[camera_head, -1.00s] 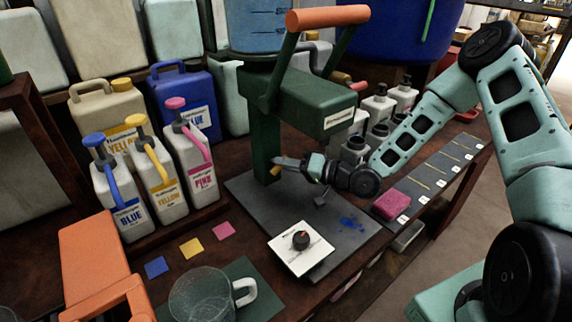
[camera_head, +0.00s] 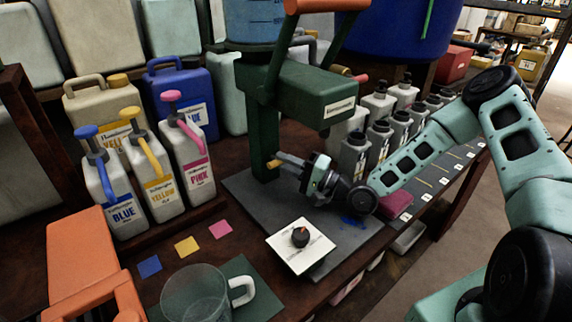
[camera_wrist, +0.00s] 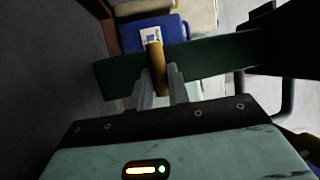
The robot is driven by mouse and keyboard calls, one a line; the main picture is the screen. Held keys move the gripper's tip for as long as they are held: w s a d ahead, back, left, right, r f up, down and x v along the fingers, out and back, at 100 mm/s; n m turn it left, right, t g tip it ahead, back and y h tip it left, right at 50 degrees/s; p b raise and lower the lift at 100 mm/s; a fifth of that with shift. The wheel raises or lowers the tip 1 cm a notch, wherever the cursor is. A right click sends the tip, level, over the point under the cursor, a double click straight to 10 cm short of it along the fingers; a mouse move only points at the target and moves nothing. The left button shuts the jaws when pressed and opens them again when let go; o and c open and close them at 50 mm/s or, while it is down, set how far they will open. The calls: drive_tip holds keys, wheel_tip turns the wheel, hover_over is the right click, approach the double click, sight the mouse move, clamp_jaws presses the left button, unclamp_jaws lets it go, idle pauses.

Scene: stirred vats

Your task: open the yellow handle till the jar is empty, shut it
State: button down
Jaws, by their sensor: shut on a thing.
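The yellow handle (camera_head: 273,164) sits low on the post of the green stand (camera_head: 262,125). My gripper (camera_head: 291,163) is at the handle from the right and is shut on it. In the wrist view the yellow handle (camera_wrist: 155,60) stands between my two grey fingers (camera_wrist: 160,88), in front of a dark green bar. A see-through vessel with blue contents and level marks (camera_head: 258,28) sits above the stand, its top cut off by the frame. I cannot tell its exact level. A clear jug (camera_head: 196,298) with a white handle stands at the front, apart from the stand.
White tile with black knob (camera_head: 300,238) lies before the stand. Blue, yellow and pink pump bottles (camera_head: 163,185) stand left. Several dark-capped bottles (camera_head: 380,140) and a pink sponge (camera_head: 395,204) are right. An orange-topped lever (camera_head: 325,6) rises above the stand. A blue spot (camera_head: 353,222) marks the grey base.

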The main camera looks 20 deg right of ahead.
idle(0.3)
drive_tip(key=c, duration=1.3)
unclamp_jaws()
drive_tip(key=shift+c, duration=0.2)
